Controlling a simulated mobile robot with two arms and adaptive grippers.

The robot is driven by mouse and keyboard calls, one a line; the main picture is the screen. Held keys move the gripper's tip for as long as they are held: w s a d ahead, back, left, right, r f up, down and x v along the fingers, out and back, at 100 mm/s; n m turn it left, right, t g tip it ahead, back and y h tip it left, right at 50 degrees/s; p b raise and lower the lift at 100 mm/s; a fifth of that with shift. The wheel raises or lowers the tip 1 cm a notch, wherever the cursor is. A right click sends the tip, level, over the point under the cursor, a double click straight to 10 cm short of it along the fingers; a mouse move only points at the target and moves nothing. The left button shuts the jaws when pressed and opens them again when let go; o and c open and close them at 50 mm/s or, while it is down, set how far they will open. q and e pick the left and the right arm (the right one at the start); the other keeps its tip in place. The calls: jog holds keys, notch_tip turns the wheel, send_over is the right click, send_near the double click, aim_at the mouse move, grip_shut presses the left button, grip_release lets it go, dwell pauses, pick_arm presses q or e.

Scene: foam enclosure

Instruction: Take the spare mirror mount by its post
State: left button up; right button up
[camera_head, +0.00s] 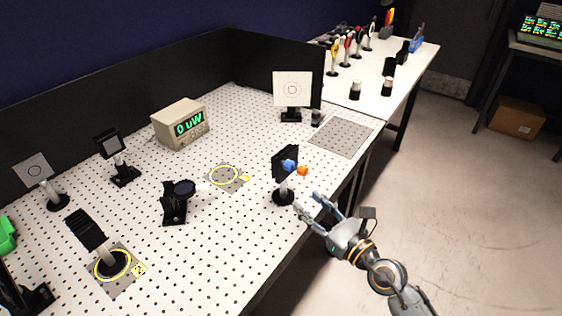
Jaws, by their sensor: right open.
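A black mirror mount (285,163) with a blue and an orange knob stands upright on a short post with a round black base, near the right front edge of the perforated table (232,262). It looks like the spare mirror mount. My right gripper (306,202) is just right of the post and base, fingers spread and pointing at them. The gripper is open and empty, and a small gap seems to separate it from the post. My left gripper is not in view.
A square target (292,90) stands behind, beside a grey plate (341,136). A power meter (180,124) is farther back. Open floor lies right.

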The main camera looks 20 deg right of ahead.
aim_at(286, 182)
jog(key=x, duration=0.3)
jog(key=shift+w+a+r+p, duration=0.1)
jog(key=shift+w+p, duration=0.2)
jog(key=x, duration=0.3)
jog(key=shift+r+p, duration=0.15)
jog(key=shift+p, duration=0.25)
jog(key=x, duration=0.3)
jog(key=shift+w+a, duration=0.2)
jog(key=shift+a, duration=0.05)
jog(key=shift+w+a, duration=0.1)
jog(key=shift+w, duration=0.15)
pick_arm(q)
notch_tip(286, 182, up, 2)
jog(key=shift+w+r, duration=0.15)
pick_arm(e)
grip_shut()
